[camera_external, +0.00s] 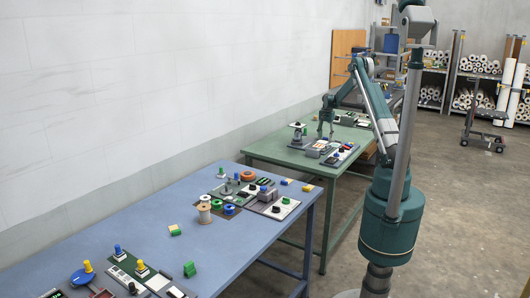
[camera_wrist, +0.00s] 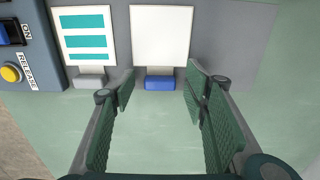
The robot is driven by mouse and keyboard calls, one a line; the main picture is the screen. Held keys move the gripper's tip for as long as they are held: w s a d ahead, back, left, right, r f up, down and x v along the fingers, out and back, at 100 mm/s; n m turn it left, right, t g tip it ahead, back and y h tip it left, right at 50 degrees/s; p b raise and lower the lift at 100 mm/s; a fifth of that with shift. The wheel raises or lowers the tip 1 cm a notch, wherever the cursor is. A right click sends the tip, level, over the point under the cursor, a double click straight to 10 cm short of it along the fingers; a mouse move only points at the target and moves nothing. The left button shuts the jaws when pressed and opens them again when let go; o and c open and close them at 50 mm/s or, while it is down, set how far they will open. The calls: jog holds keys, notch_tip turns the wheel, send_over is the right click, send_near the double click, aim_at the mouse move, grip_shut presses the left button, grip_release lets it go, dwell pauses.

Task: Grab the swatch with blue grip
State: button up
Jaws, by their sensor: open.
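The swatch with the blue grip is a plain white square (camera_wrist: 160,36) with a blue block (camera_wrist: 160,83) at its near edge, upper middle of the wrist view. My gripper (camera_wrist: 160,80) is open, with one finger to each side of the blue block and nothing held. Whether the fingers are level with the block in height I cannot tell. In the external view my gripper (camera_external: 326,128) is over the green table, and the swatch is too small to make out there.
Left of it lies another swatch with teal stripes (camera_wrist: 86,36) and a grey grip (camera_wrist: 90,79). A control box (camera_wrist: 28,50) with a yellow button labelled RELEASE stands further left. The green tabletop (camera_wrist: 150,140) is bare in front. A blue table (camera_external: 130,215) stands nearer the external camera.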

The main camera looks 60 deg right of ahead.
aim_at(325, 138)
jog(key=shift+c, duration=0.2)
jog(key=c, duration=0.9)
jog(key=shift+r, duration=0.1)
jog(key=shift+r, duration=4.95)
